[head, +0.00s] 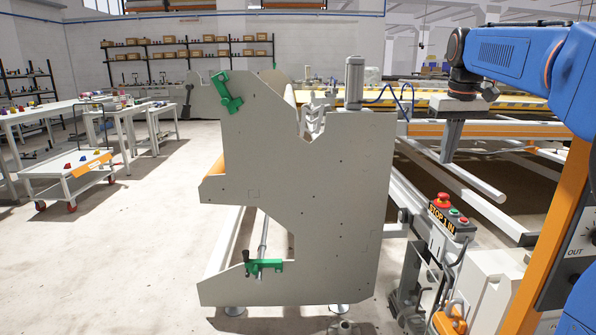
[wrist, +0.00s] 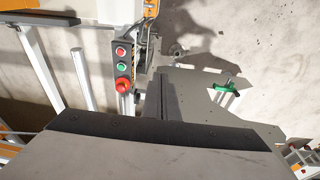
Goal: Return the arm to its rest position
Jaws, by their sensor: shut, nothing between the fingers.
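My blue arm (head: 520,65) reaches in from the right edge of the head view, bent at its wrist. My gripper (head: 447,158) hangs from it, pointing down, with its dark fingers together and nothing between them. It is in the air to the right of the grey machine end plate (head: 300,190), apart from it in the picture. In the wrist view my gripper (wrist: 160,80) also shows shut and empty, with its wide dark body across the bottom.
A control box (head: 449,215) with a red stop button stands below my gripper; it also shows in the wrist view (wrist: 122,68). Green clamps (head: 227,92) sit on the end plate. A white cart (head: 72,175) stands at left. Open floor (head: 130,250) lies left of the machine.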

